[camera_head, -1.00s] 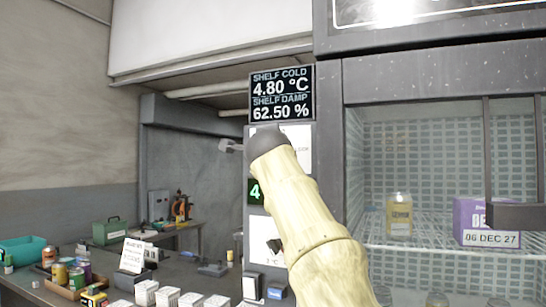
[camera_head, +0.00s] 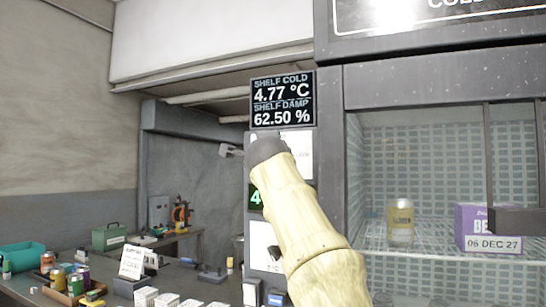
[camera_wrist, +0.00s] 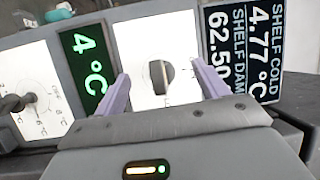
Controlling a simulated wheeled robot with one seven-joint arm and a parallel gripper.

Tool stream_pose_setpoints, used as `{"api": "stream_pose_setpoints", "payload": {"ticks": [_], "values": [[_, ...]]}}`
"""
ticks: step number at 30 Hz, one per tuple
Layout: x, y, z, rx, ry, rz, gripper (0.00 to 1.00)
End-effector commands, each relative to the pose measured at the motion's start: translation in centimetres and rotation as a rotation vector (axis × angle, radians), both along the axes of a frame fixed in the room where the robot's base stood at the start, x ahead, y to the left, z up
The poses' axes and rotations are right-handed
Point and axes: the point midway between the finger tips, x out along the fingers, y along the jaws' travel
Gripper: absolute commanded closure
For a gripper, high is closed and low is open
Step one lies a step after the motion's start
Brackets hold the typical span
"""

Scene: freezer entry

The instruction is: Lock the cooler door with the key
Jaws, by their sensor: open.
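The cooler (camera_head: 353,190) stands at the right, with a dark frame and a lit, tiled interior. Dark upright bars and a dark block (camera_head: 515,219) at its right side may belong to the door; I cannot tell if it is shut. In the wrist view, my gripper (camera_wrist: 164,87) is open, its two purple fingers either side of a dark round knob or lock (camera_wrist: 158,76) with a pale upright bar, on a white plate (camera_wrist: 137,42). I cannot tell whether the bar is the key, nor whether the fingers touch anything. In the head view my arm hides this spot.
A black display (camera_head: 282,100) reads 4.77 °C and 62.50 %. A green 4 °C readout (camera_wrist: 88,58) and another dial (camera_wrist: 30,99) sit beside the white plate. A bottle (camera_head: 400,220) and purple box (camera_head: 487,226) stand inside the cooler. A cluttered counter is at lower left.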

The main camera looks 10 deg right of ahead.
Motion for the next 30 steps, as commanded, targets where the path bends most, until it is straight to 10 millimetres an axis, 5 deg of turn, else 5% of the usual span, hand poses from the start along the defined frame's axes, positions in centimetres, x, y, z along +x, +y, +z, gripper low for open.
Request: {"api": "stream_pose_setpoints", "payload": {"ticks": [30], "values": [[-2.0,1.5,-0.1,0.0,-0.001,0.0,0.27]]}}
